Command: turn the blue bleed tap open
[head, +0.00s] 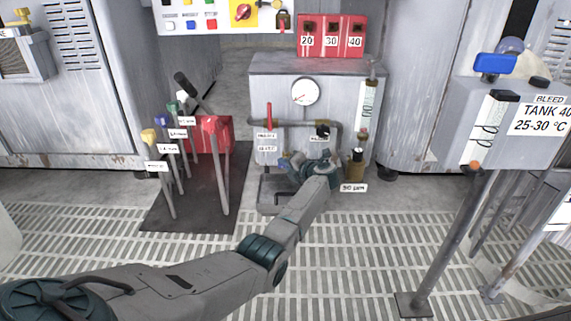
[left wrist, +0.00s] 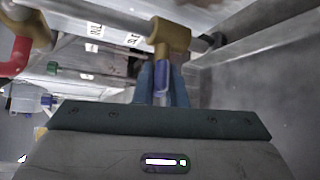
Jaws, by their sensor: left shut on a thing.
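My left gripper (head: 321,165) reaches the front of a grey cabinet with a round gauge; the arm's end hides its fingertips in the head view. In the left wrist view my left gripper (left wrist: 162,84) is shut on the blue lever of the blue bleed tap (left wrist: 162,72), whose brass body (left wrist: 169,35) sits on a grey pipe. The lever lies between the two blue-grey fingers and points towards the palm. In the head view this tap is mostly hidden behind my wrist. My right gripper is not in view.
A red lever (head: 269,116) stands on the same cabinet, left of my gripper. Several coloured levers (head: 165,135) rise from a dark mat on the left. A tank box (head: 510,125) with a blue handle (head: 495,63) stands at the right. The slatted floor in front is clear.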

